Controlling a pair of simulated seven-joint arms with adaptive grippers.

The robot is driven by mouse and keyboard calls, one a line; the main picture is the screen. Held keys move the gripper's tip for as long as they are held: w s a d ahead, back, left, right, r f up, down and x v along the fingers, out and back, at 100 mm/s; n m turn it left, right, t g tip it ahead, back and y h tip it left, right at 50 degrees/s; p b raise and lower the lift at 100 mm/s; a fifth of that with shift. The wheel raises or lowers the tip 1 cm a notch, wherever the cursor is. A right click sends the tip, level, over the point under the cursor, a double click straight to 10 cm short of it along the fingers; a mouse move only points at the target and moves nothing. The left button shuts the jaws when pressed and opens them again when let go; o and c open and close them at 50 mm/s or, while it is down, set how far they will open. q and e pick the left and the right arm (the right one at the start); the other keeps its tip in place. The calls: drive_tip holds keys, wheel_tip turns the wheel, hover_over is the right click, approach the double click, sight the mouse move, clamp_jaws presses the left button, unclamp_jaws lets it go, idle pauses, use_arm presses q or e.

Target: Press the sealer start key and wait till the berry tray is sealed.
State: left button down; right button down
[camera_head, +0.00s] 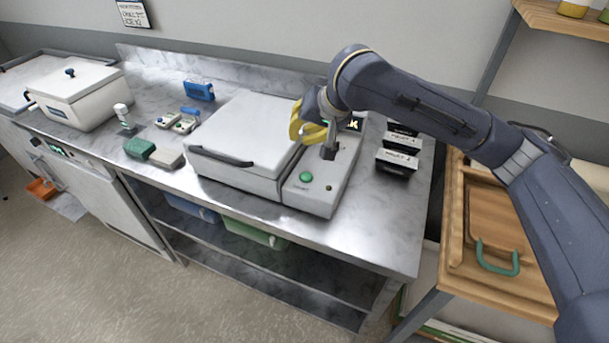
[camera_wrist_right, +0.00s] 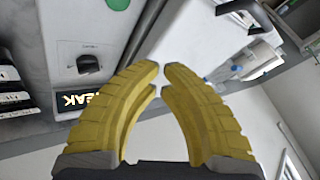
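The sealer (camera_head: 245,130) is a pale box on the steel counter with its lid down. Its control panel on the right carries a round green key (camera_head: 306,177), a dark knob (camera_head: 328,153) and a small lit display (camera_head: 354,124). In the right wrist view the green key (camera_wrist_right: 117,3) is at the top edge, the knob (camera_wrist_right: 88,64) is left of the fingers, and the display (camera_wrist_right: 75,99) ends in "EAK". My right gripper (camera_head: 296,128) is above the panel; its yellow fingertips nearly meet, with nothing between them. The berry tray is not visible. My left gripper is out of view.
Black labelled boxes (camera_head: 398,155) stand right of the sealer. Left of it are a green block (camera_head: 139,148), a blue device (camera_head: 199,91) and a white lidded box (camera_head: 75,92). A wooden cart (camera_head: 485,215) stands at the right. Counter in front of the sealer is clear.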

sight(302, 174)
drive_tip(key=shift+f, duration=4.4)
drive_tip(key=shift+f, duration=0.95)
drive_tip(key=shift+r, duration=0.9)
drive_tip(key=shift+r, duration=0.1)
drive_tip(key=shift+r, duration=2.45)
